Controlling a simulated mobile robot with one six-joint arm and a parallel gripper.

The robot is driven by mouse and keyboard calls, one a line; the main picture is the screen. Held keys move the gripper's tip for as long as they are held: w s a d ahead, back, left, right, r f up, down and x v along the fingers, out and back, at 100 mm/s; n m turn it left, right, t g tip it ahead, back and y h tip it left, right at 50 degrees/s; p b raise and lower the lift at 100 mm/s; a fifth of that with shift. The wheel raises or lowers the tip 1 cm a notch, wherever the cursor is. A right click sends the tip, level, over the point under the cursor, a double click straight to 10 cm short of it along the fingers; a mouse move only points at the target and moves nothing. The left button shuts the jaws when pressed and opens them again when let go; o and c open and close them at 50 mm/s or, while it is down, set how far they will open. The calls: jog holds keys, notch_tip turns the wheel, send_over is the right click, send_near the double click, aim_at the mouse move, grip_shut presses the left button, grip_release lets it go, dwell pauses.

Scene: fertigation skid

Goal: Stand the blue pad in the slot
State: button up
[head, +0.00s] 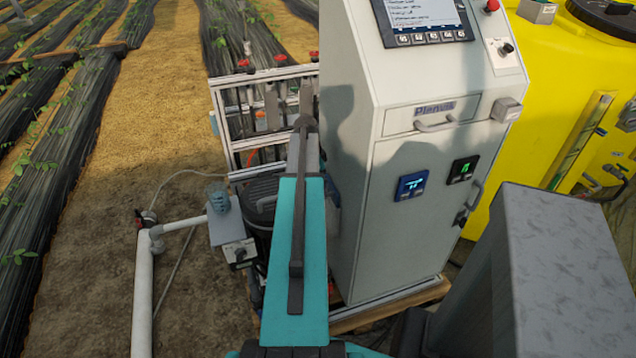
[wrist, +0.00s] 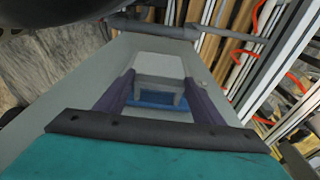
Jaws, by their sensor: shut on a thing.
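In the wrist view my gripper (wrist: 160,84) has two dark purple fingers, set apart, on either side of a grey block and a blue piece. The blue piece, which I take to be the blue pad (wrist: 156,99), shows only as a short strip between the fingers, and my gripper is shut on it. Most of the pad is hidden by my own wrist. In the head view my teal arm reaches forward beside the grey cabinet, and the gripper and pad cannot be made out there. I cannot make out the slot in either view.
The grey cabinet (head: 385,235) stands close right of my arm, with a blue-framed display (head: 411,186) and a black one (head: 462,169).

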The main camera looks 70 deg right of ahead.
jog(key=shift+f+b, duration=0.45)
jog(key=shift+f, duration=0.7)
jog(key=o, duration=1.7)
jog(key=shift+w+a+r+b, duration=0.25)
jog(key=shift+w+r, duration=0.05)
jog(key=shift+r, duration=1.95)
jog(key=shift+w+a+r+b, duration=0.2)
jog(key=shift+w+r+b, duration=0.1)
jog(key=shift+r, duration=2)
jog(key=shift+w+a+r+b, duration=0.25)
jog(key=shift+r, duration=2)
